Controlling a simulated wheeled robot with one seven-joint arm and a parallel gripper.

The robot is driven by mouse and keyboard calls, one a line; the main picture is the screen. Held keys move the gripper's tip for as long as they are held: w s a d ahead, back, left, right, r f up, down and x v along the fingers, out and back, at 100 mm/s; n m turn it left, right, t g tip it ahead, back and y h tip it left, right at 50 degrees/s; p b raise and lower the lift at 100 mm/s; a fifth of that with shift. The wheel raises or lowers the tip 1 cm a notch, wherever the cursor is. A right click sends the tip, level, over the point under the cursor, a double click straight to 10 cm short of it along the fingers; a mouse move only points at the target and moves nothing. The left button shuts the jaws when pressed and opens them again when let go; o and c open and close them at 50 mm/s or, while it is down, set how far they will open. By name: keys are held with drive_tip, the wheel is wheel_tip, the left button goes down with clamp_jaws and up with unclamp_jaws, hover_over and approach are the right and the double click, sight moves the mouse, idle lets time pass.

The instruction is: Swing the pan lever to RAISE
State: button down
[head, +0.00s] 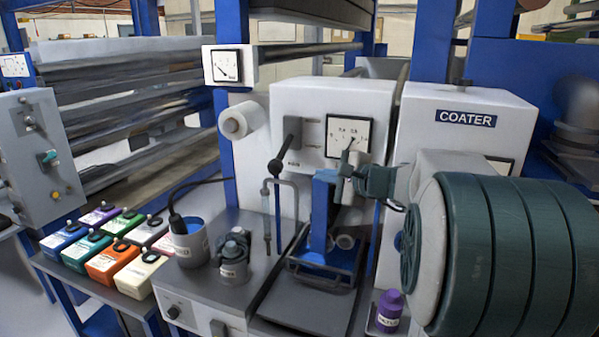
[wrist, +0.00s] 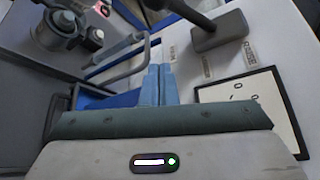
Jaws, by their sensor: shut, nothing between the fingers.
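The pan lever (head: 283,150) is a dark rod with a round knob on the white panel left of a dial. It points down and slightly left from its grey mount. In the wrist view the lever (wrist: 190,12) runs up and left from the grey mount (wrist: 222,30). The RAISE label (wrist: 250,55) is on the panel right of the mount, on the side away from the rod. My gripper (head: 330,176) is right of and slightly below the lever's knob. In the wrist view its blue fingers (wrist: 160,70) are together, empty and apart from the lever.
A dial gauge (head: 348,136) is right of the lever mount. A bent grey pipe (head: 279,185) rises below the lever. A blue-and-grey pot (head: 195,240) and a grey knobbed fitting (head: 234,258) stand on the bench at left. A purple bottle (head: 390,310) stands lower right.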

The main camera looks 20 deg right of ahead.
sight(281, 155)
drive_tip(key=w+a+p, duration=0.3)
drive_tip(key=w+a, duration=0.3)
drive_tip(key=a, duration=0.1)
drive_tip(key=shift+f, duration=0.3)
drive_tip(key=shift+r+p, duration=0.1)
drive_tip(key=shift+p, duration=0.2)
drive_tip(key=shift+s+r+g+p, duration=0.1)
drive_tip(key=shift+r+g+p, duration=0.2)
drive_tip(key=shift+p, duration=0.3)
